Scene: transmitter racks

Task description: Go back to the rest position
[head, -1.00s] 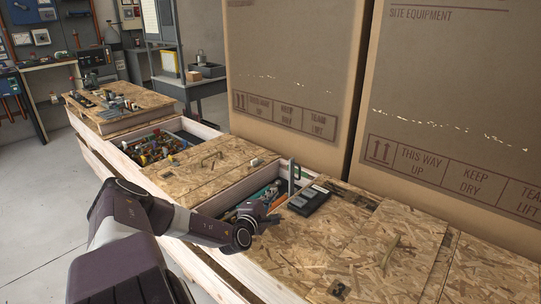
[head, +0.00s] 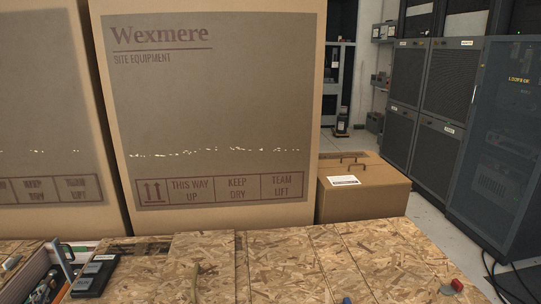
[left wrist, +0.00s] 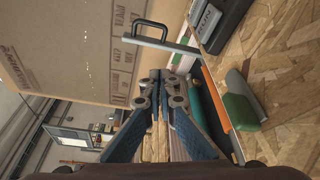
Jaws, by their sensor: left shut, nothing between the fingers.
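My left gripper (left wrist: 158,80) shows in the left wrist view with its blue fingers together and nothing between them. It is over the open tool compartment, whose contents show beyond and beside the fingers. A green-ended block (left wrist: 240,110), an orange strip (left wrist: 213,97) and a grey bar with a black handle (left wrist: 150,32) lie around it, apart from the fingertips as far as I can tell. In the head view the compartment is at the lower left edge, and I cannot make out the gripper clearly there. My right gripper is not in view.
A black device (head: 95,275) lies on the chipboard crate top (head: 290,260). Tall cardboard boxes (head: 215,110) stand behind it. A smaller box (head: 362,190) stands to their right. Dark racks (head: 500,130) line the right side, with grey floor (head: 424,212) between.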

